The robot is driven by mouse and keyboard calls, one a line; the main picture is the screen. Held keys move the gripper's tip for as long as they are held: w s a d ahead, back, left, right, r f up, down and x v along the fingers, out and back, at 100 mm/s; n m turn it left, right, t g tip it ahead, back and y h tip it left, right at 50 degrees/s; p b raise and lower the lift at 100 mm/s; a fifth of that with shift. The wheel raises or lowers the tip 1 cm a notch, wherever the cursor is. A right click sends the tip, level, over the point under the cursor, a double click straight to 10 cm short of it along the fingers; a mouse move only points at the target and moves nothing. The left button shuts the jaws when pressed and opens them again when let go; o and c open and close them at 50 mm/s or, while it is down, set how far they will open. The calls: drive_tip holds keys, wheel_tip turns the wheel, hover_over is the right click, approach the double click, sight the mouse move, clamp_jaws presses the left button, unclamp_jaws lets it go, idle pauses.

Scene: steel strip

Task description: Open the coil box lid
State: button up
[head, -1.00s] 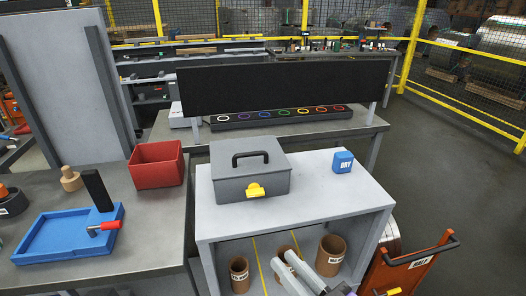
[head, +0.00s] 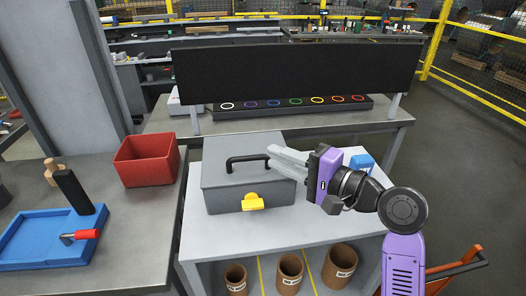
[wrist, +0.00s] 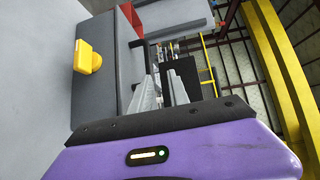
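The coil box (head: 225,195) is a grey box on the light grey cabinet top, with its lid (head: 265,145) shut. A black handle (head: 232,161) stands on the lid and a yellow latch (head: 253,202) is on the front. My gripper (head: 270,157) is above the right part of the lid, its fingers pointing left towards the right end of the handle. The fingers look apart and empty; I cannot tell whether they touch the handle. The wrist view shows the fingers (wrist: 163,80) with a gap between them, and the yellow latch (wrist: 87,57) at the left.
A blue box (head: 361,163) stands right of the coil box, partly behind my gripper. A red bin (head: 147,160) and a blue tray (head: 35,240) are on the left bench. A black panel (head: 295,75) stands behind. Several brown rolls (head: 289,275) sit on the shelf below.

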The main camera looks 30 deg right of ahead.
sight(251, 160)
drive_tip(key=shift+m+g, duration=0.3)
drive_tip(key=shift+g, duration=0.2)
drive_tip(key=shift+w+a+f+p, duration=0.1)
drive_tip(key=shift+w+a+f, duration=0.3)
drive_tip(key=shift+w+a, duration=0.5)
drive_tip(key=shift+w+a+f+p, duration=0.15)
drive_tip(key=shift+w+a+f, duration=0.25)
drive_tip(key=shift+w+a, duration=0.55)
drive_tip(key=shift+w+a+f+p, duration=0.1)
drive_tip(key=shift+w+a+f, duration=0.4)
drive_tip(key=shift+w, duration=0.7)
drive_tip(key=shift+r, duration=0.1)
clamp_jaws()
